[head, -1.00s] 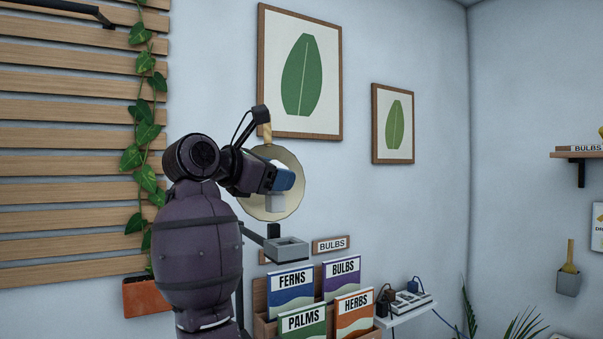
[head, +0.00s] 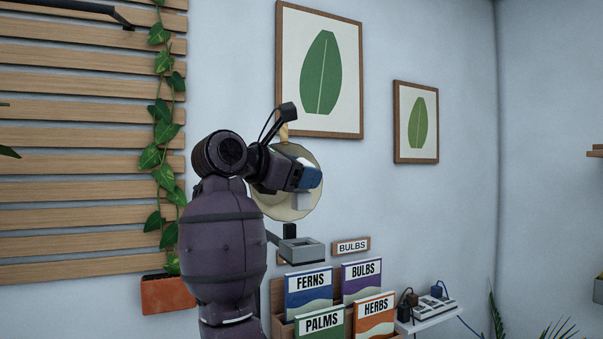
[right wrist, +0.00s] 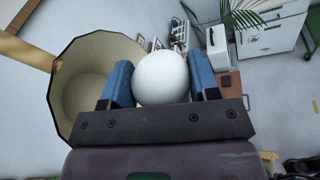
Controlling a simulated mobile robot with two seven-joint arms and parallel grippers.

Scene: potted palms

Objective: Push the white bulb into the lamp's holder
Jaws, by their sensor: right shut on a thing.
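The white bulb (right wrist: 160,78) is round and sits between the two blue fingers of my right gripper (right wrist: 162,82) in the right wrist view. The gripper is shut on it. In the head view my right gripper (head: 308,176) is in front of the lamp's cream shade (head: 283,206) and overlaps it. In the right wrist view the open shade (right wrist: 82,90) is left of the bulb, which is outside it. A wooden piece (right wrist: 25,50) joins the shade's left side. I cannot make out the holder. My left gripper is not in view.
A rack of seed packets (head: 308,283) stands below that. A white shelf (head: 428,318) with plugs is at the lower right.

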